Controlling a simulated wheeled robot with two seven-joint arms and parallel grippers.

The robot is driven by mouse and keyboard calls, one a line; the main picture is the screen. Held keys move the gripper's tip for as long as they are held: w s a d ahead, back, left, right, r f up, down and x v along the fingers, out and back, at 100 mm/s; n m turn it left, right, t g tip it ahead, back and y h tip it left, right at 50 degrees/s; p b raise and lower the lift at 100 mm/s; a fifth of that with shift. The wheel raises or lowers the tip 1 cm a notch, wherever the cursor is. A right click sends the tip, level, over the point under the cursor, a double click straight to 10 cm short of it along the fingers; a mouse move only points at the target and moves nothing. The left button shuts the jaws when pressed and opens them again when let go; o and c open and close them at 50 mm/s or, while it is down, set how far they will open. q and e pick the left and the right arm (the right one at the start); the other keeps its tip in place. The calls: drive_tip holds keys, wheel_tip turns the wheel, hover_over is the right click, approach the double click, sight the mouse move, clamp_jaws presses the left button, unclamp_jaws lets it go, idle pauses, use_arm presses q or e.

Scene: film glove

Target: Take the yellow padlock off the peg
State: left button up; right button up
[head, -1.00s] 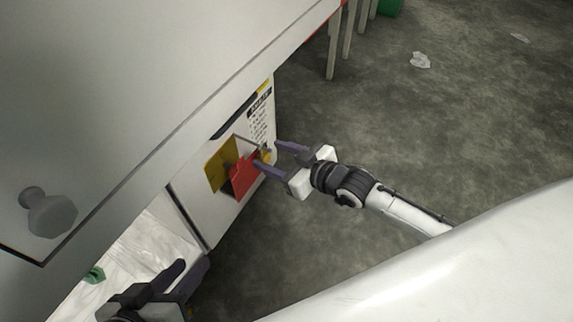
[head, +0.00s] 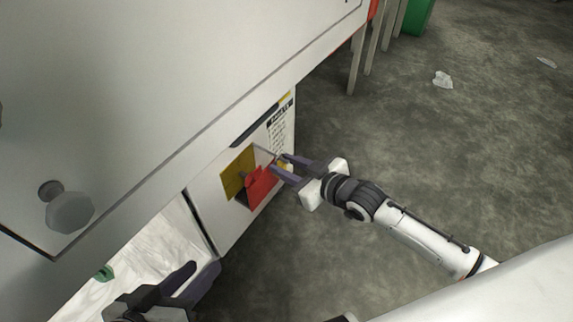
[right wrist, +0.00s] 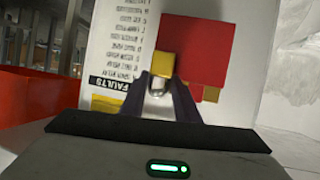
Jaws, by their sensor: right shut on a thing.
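The yellow padlock (right wrist: 164,65) shows in the right wrist view between the fingertips of my right gripper (right wrist: 161,85), with its metal shackle towards me. In the head view the padlock (head: 283,165) is small and partly hidden by the fingers. My right gripper (head: 279,163) is shut on it, close to the white panel (head: 235,222). The peg cannot be made out clearly. My left gripper (head: 203,267) is open and empty at the bottom left, apart from the padlock.
A red plate (head: 261,187) and a dark yellow plate (head: 238,172) stand out from the panel, left of the padlock. A large grey surface with a knob (head: 70,210) overhangs at upper left. The floor (head: 430,160) to the right is mostly clear, with crumpled paper (head: 443,79).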

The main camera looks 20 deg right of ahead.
drive_tip(key=shift+r, duration=0.1)
drive_tip(key=shift+r+p, duration=0.3)
drive_tip(key=shift+p, duration=0.45)
drive_tip(key=shift+s+d, duration=0.2)
drive_tip(key=shift+s+d+p, duration=1)
drive_tip(key=shift+s+d, duration=0.05)
drive_tip(key=shift+s, duration=0.35)
drive_tip(key=shift+s+d+p, duration=1)
drive_tip(key=shift+s+d, duration=0.05)
drive_tip(key=shift+s, duration=0.3)
drive_tip(key=shift+c, duration=0.2)
